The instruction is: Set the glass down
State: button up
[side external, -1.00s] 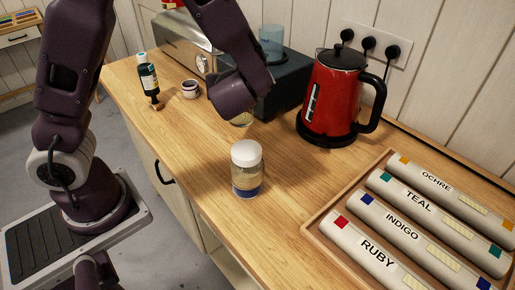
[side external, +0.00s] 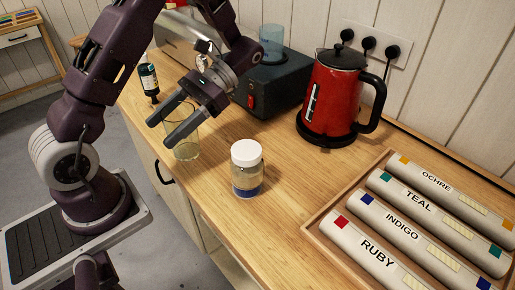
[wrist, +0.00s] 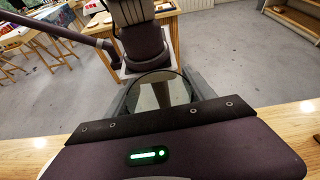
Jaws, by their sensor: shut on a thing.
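The clear glass (side external: 185,148) is between the two fingers of my gripper (side external: 171,123), near the front edge of the wooden counter in the side view. My gripper is shut on it and the glass looks upright. Its base is at or just above the wood; I cannot tell if it touches. In the wrist view the glass (wrist: 160,92) shows as a round rim between the fingers (wrist: 160,97). A jar with a white lid (side external: 246,168) stands to the right of the glass, apart from it.
A red kettle (side external: 335,95) stands at the back right. A wooden tray (side external: 313,233) with labelled rolls fills the right. A dark bottle (side external: 149,80) stands behind my gripper. A dark box with a bluish cup (side external: 271,42) is at the back.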

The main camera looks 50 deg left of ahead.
jog(key=w+d+r+n+t+h, duration=0.2)
jog(key=w+d+n+t+h, duration=0.2)
jog(key=w+n+t+h, duration=0.5)
jog(key=w+d+r+n+t+h, duration=0.4)
jog(key=w+n+t, duration=0.3)
jog(key=w+n, duration=0.35)
jog(key=shift+n+t, duration=0.4)
jog(key=shift+n, duration=0.25)
jog(key=f, duration=1.1)
jog(key=shift+w+d, duration=0.3)
jog(key=shift+w, duration=0.05)
jog(key=shift+f, duration=0.1)
jog(key=o, duration=1.6)
